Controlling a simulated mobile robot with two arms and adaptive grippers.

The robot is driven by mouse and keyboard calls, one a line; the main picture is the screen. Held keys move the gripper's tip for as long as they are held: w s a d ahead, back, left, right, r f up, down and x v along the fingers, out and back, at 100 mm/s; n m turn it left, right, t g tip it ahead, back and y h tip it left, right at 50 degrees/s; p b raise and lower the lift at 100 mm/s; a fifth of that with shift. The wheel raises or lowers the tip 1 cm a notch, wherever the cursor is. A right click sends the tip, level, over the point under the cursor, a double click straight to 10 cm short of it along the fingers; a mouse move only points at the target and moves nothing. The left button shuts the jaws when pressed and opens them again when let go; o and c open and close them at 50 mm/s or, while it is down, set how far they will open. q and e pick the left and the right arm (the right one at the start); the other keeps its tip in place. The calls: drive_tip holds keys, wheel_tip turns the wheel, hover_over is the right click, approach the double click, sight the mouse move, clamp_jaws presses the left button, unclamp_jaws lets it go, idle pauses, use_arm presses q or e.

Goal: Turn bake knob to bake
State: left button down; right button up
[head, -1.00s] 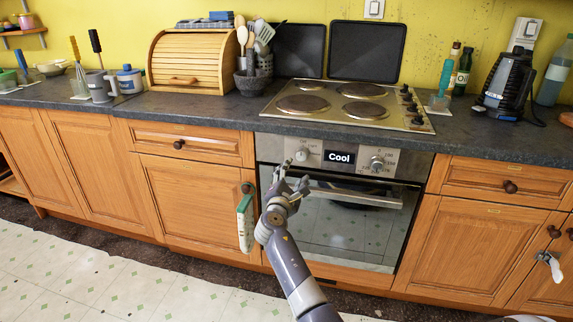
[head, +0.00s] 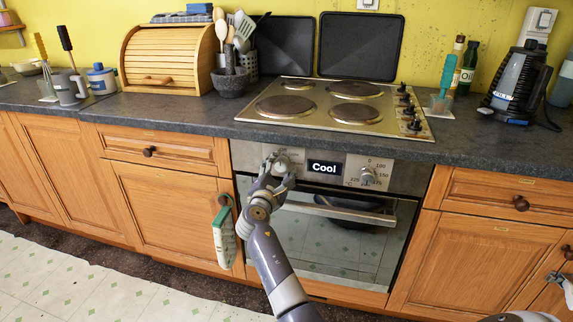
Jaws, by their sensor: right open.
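The oven (head: 330,235) is set under the counter, with a steel control panel holding two knobs and a display (head: 324,168) reading "Cool". The left knob (head: 283,158) is pale and partly hidden behind my fingers. The right knob (head: 367,177) has temperature numbers around it. My right gripper (head: 279,166) is open, with its fingertips at the left knob, close around its lower edge. I cannot tell whether they touch it.
The oven's bar handle (head: 345,211) runs just below the panel, right of my wrist. The floor in front is clear.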

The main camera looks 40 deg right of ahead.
drive_tip(key=shift+w+d+r, duration=0.1)
drive_tip(key=shift+w, duration=0.05)
drive_tip(key=shift+c, duration=0.2)
drive_tip(key=c, duration=1)
